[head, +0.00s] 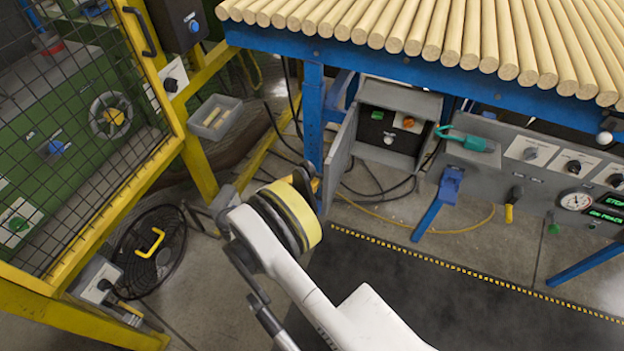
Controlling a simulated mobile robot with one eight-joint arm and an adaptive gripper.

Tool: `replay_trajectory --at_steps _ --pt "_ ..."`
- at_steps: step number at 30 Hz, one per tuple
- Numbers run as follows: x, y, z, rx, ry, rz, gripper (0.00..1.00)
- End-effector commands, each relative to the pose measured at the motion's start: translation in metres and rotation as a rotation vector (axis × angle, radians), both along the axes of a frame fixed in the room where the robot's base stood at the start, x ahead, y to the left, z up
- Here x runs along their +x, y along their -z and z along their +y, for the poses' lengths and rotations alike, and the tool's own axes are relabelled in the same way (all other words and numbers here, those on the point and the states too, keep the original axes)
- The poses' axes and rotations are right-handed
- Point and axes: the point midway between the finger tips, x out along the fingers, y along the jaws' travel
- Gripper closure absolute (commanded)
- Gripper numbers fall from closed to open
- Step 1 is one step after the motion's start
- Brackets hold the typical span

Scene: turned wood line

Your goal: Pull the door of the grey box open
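The grey box (405,100) hangs under the front of the blue bench, right of the blue leg. Its grey door (341,153) is hinged at the left and stands swung out, so the inside is in view.
Light wooden rods (480,38) lie along the bench top. A control panel (538,160) with knobs, a gauge and a teal handle is to the right. A yellow mesh guard (75,125) and a black fan (150,253) are left. A dark floor mat (430,295) lies in front.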

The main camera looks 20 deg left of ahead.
Motion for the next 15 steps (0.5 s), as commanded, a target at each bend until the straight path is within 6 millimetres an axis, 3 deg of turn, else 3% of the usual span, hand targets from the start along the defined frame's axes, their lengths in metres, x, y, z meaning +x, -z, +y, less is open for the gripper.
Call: replay_trajectory --at_steps 2,3,5,15 --pt "-0.0028 -0.0019 0.0017 -0.002 -0.001 -0.003 1.0" --pt "-0.0026 -0.002 0.0016 -0.002 -0.002 -0.003 0.8" --pt "-0.0023 -0.0019 0.0014 -0.002 -0.002 -0.003 0.66" --pt "-0.0006 -0.0041 0.0007 -0.001 -0.001 -0.002 0.66"
